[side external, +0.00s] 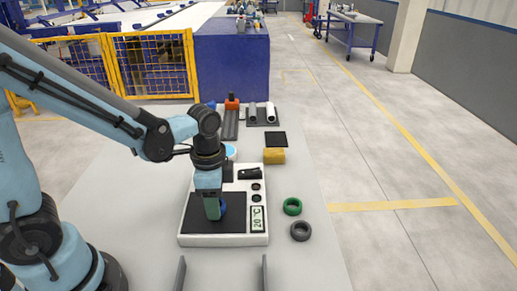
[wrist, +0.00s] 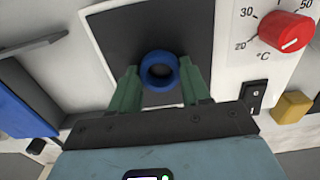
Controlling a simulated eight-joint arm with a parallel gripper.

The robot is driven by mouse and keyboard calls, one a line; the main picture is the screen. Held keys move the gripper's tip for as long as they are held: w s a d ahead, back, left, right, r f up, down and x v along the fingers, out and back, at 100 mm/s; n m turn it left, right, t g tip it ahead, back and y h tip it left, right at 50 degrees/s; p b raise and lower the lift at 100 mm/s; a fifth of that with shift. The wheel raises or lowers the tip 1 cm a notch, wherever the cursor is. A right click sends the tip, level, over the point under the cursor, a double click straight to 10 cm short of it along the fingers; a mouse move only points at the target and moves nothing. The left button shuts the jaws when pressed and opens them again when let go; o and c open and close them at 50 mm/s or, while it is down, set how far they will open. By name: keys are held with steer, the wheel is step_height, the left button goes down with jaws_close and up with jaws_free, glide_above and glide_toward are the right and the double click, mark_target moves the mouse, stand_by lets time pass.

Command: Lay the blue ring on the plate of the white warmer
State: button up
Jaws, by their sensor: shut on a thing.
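The white warmer (side external: 222,240) lies on the grey table, its dark square plate (side external: 233,224) on the near left part of its top. The plate also shows in the wrist view (wrist: 118,38). My gripper (side external: 213,211) is low over the plate, pointing down. In the wrist view its green fingers (wrist: 161,84) are shut on the blue ring (wrist: 145,72), one on each side. The ring lies flat between them, over the plate. In the side view the ring (side external: 223,207) is partly hidden by the fingers. I cannot tell whether it touches the plate.
A green ring (side external: 292,206) and a dark grey ring (side external: 301,231) lie right of the warmer. A yellow block (side external: 274,156) and a black square (side external: 276,139) are behind it. Racks with pipes (side external: 262,115) stand farther back. A red knob (wrist: 286,32) shows in the wrist view.

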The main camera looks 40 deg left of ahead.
steer(key=o, duration=1)
steer(key=shift+r, duration=0.1)
steer(key=a+r+n+t, duration=0.1)
steer(key=r+n+t, duration=0.1)
steer(key=r+n, duration=0.1)
steer(key=a+r+n+t, duration=0.1)
steer(key=r+n+t, duration=0.1)
steer(key=r+n, duration=0.1)
steer(key=a+r+n+t, duration=0.1)
steer(key=r+n+t, duration=0.2)
steer(key=shift+s+r, duration=0.25)
steer(key=shift+s, duration=0.1)
stand_by(0.4)
